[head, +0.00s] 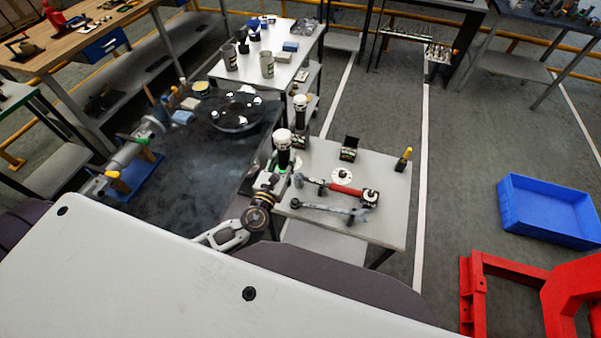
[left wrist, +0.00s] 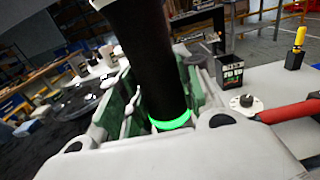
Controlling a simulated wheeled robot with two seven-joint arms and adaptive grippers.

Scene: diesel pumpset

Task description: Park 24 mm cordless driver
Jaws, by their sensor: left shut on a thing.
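My left gripper (head: 279,172) is shut on an upright dark driver (head: 284,158) with a white top, at the left edge of the light grey table (head: 393,200). In the left wrist view the black barrel of the driver (left wrist: 150,60) rises between the green-padded fingers, with a glowing green ring near its lower end. Its lower tip is hidden by the gripper. A similar tool with a white top (head: 300,103) stands upright just behind. I cannot read a size on either. A small dark holder (head: 349,148) stands on the table, also seen in the left wrist view (left wrist: 230,71). My right gripper does not show.
A red-handled wrench (head: 345,190), a grey wrench (head: 322,208) and a white disc (head: 342,174) lie on the table. A yellow-handled tool (head: 403,160) stands at its right. A dark bench (head: 190,170) lies left, a blue crate (head: 545,208) on the floor right.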

